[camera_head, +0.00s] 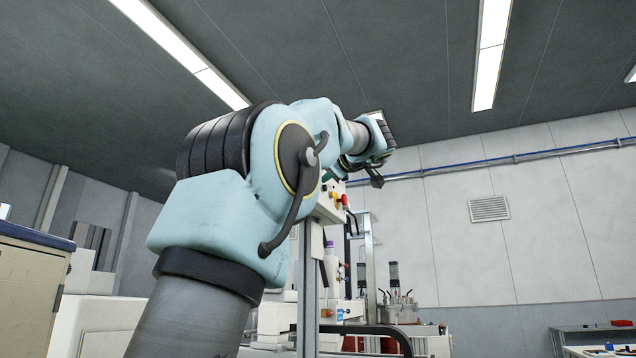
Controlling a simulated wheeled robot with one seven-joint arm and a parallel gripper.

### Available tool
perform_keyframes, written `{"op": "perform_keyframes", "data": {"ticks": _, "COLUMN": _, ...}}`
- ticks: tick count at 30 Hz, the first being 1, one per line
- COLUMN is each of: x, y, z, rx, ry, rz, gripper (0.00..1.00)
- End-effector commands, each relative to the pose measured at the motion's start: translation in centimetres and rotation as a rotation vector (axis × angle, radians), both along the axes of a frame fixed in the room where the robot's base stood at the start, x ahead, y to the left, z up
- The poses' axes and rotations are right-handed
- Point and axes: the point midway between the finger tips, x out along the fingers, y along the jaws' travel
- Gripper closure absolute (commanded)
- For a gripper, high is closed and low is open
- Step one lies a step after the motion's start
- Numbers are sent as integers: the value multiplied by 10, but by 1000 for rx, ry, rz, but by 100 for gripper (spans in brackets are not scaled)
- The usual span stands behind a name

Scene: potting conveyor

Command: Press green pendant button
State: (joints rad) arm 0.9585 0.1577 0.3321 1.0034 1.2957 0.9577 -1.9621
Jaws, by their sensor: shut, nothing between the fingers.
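The pendant, a pale control box (325,208), is mounted on a grey metal post near the middle of the head view. A red button (344,201) and a small yellow part show on its right side. I cannot make out a green button; my arm covers part of the box. My gripper (376,181) is small and dark at the far end of my arm, above and to the right of the box in the picture. It looks shut and empty. I cannot tell its depth from the box, and no contact is visible.
The grey post (308,270) stands below the box. Behind it are white machinery and a metal vessel (400,308). A cabinet (28,290) stands at the left edge, and a low table (590,335) with small items is at the lower right. The upper right is clear.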

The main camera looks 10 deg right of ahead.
Motion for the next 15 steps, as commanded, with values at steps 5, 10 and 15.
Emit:
{"op": "perform_keyframes", "data": {"ticks": 5, "x": -4, "y": -7, "z": -1, "rx": -1, "ry": 0, "rz": -3, "gripper": 100}}
{"op": "perform_keyframes", "data": {"ticks": 10, "x": -4, "y": -7, "z": 0, "rx": 0, "ry": 1, "rz": -2, "gripper": 100}}
{"op": "perform_keyframes", "data": {"ticks": 15, "x": -5, "y": -10, "z": -1, "rx": 0, "ry": 0, "rz": -3, "gripper": 100}}
